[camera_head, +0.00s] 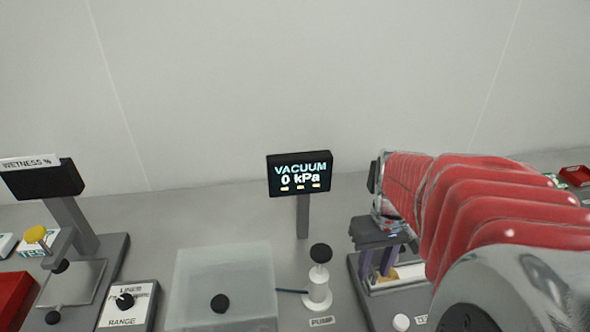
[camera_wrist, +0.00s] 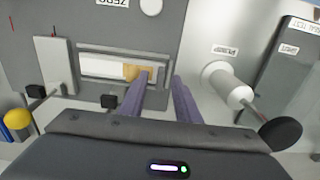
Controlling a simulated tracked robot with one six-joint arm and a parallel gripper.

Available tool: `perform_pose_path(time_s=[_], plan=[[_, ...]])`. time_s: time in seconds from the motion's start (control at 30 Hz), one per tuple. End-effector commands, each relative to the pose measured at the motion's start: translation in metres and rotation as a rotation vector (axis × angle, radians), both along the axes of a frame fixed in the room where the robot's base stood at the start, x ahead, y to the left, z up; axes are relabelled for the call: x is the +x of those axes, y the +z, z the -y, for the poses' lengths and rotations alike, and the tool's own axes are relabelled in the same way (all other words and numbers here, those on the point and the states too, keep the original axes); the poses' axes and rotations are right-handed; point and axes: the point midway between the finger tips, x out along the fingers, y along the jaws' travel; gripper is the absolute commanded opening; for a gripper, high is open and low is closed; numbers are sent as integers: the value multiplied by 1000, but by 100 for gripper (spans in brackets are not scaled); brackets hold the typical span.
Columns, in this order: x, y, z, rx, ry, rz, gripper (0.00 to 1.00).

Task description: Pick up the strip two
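A pale strip with a tan patch (camera_wrist: 100,67) lies in a recessed slot of a grey device in the wrist view. No label on it is readable, so I cannot tell whether it is strip two. My gripper (camera_wrist: 162,76) has two purple fingers set apart, with nothing seen between them. The left fingertip overlaps the tan patch in this view; I cannot tell whether it touches. In the head view my gripper (camera_head: 377,274) points down over the same device (camera_head: 372,310), and the fingers and arm partly hide the slot.
A white pump post with a black knob (camera_head: 318,285) stands left of my gripper. A clear box (camera_head: 230,265) and the vacuum display (camera_head: 300,174) are further left. A wetness station (camera_head: 42,180) is at far left. A red tray (camera_head: 574,176) is at far right.

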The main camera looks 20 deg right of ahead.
Motion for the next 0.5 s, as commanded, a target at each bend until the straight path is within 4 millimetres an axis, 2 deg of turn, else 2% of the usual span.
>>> perform_pose_path(time_s=[0.2,0.5], plan=[[0,0,0,0,1,0,30],[0,0,0,0,1,0,9]])
